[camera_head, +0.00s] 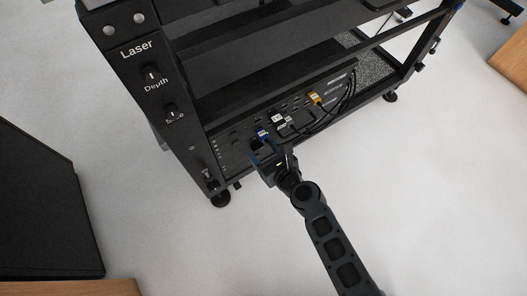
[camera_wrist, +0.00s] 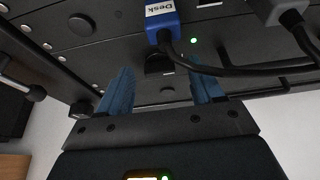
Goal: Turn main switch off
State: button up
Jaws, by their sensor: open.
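My gripper (camera_wrist: 157,76) is open, its two blue fingers pointing at the black lower panel of the rack. In the wrist view, a small dark knob-like part (camera_wrist: 158,63) shows on the panel between the fingertips; it may be the main switch, but no label on it can be read. I cannot tell whether the fingers touch it. In the head view my gripper (camera_head: 266,152) is at the panel's lower front, hiding that part. A blue plug marked "Desk" (camera_wrist: 163,20) is just above the fingers, and a green light (camera_wrist: 194,40) glows near the right finger.
The black rack (camera_head: 270,80) has "Laser" and "Depth" knobs on its left post. Several cables, including a yellow plug (camera_head: 314,98), run along the panel. A grey plug (camera_wrist: 281,12) and black cable lie right of the fingers. A dark cabinet (camera_head: 45,210) stands left. The floor is clear.

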jog(key=shift+w, duration=0.1)
jog(key=c, duration=1.1)
jog(key=shift+o, duration=0.2)
